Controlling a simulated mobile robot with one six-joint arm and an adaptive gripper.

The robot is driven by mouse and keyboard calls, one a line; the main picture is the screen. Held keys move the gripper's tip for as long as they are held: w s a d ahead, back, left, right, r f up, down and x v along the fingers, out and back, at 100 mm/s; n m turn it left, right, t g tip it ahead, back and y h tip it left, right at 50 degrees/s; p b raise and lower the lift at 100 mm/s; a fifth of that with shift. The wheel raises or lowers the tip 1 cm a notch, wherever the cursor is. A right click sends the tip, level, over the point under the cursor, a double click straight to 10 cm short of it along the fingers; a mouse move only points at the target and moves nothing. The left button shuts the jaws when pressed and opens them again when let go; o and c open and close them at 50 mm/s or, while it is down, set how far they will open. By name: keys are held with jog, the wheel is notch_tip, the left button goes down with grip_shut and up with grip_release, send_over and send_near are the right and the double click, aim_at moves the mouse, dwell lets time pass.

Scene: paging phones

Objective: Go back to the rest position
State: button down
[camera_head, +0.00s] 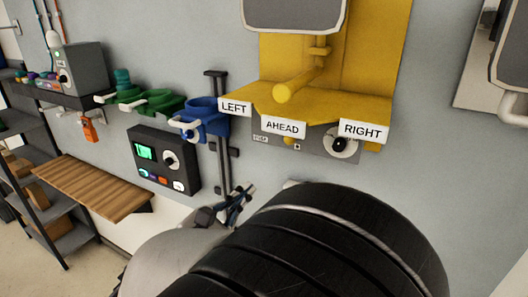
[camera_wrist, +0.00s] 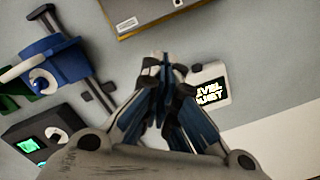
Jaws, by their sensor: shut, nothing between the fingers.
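My gripper (camera_head: 240,202) is partly visible in the camera_head view, behind the big dark arm link that covers the lower right. In the camera_wrist view my gripper (camera_wrist: 164,62) has its fingertips together with nothing between them. The fingers point toward the grey wall and touch nothing that I can see.
A yellow bracket (camera_head: 370,45) with LEFT, AHEAD and RIGHT labels juts out above my arm. A black control box (camera_head: 150,170), a blue holder (camera_head: 205,115) and green holders (camera_head: 160,100) are left. A wooden shelf (camera_head: 90,185) stands lower left.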

jog(key=s+d+f+m+g+h+b, duration=0.1)
jog(key=s+d+f+m+g+b, duration=0.3)
jog(key=d, duration=0.8)
jog(key=s+d+f+m+g+h+b, duration=0.15)
jog(key=s+d+f+m+g, duration=0.35)
jog(key=d, duration=0.6)
jog(key=s+d+f+m+g+y+b, duration=0.4)
jog(key=s+d+f+m+g+b, duration=0.15)
jog(key=s+f, duration=0.2)
jog(key=s+a+f+m+t+y+b, duration=0.2)
jog(key=s+a+f+m+y+b, duration=0.2)
jog(key=m, duration=0.5)
notch_tip(320, 180, down, 2)
jog(key=s+a+y, duration=0.1)
jog(key=s+y, duration=0.1)
jog(key=s, duration=0.1)
jog(key=shift+a+t, duration=0.35)
